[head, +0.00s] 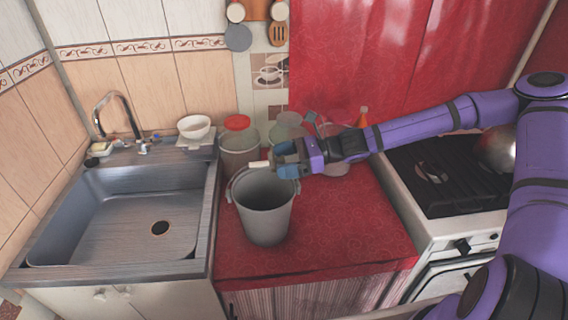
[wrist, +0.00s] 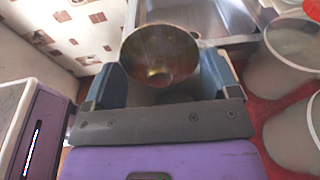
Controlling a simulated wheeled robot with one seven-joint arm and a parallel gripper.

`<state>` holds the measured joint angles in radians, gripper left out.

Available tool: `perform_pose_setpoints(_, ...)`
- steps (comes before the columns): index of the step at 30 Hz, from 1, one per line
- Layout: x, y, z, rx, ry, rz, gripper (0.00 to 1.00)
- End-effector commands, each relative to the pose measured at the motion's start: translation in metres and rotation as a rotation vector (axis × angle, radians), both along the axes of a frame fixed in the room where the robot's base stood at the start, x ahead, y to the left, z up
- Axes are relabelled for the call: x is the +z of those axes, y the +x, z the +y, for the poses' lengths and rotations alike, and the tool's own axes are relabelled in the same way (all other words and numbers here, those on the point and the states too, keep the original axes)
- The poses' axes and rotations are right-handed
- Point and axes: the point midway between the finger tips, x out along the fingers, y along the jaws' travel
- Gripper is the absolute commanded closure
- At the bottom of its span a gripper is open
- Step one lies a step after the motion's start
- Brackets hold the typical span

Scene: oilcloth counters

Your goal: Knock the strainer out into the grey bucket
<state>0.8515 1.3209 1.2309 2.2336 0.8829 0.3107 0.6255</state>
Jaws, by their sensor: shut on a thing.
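My gripper (head: 284,162) is above the rim of the grey bucket (head: 266,218), which stands upright on the red counter. In the wrist view, its blue fingers (wrist: 162,88) are shut on the strainer (wrist: 160,52), a round, brownish metal cup whose open mouth faces the camera. A small yellowish patch shows inside the cup; I cannot tell whether it is contents or a reflection. In the head view, only a pale part sticks out left of the fingers, over the bucket's opening.
A metal sink (head: 120,225) lies left of the bucket, with a white bowl (head: 194,127) behind it. A red-lidded container (head: 239,147) stands close behind the bucket. A stove (head: 450,180) is at the right. The red counter (head: 345,225) is clear right of the bucket.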

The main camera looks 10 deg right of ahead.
Motion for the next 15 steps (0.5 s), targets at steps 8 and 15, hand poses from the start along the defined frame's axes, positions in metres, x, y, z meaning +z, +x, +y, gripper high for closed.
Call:
perform_pose_setpoints(8, 0.0001, -0.0001, 0.0000, 0.000, 0.001, 0.001, 0.42)
perform_pose_setpoints(15, -0.0085, -0.0001, 0.0003, 0.001, 0.001, 0.002, 0.42)
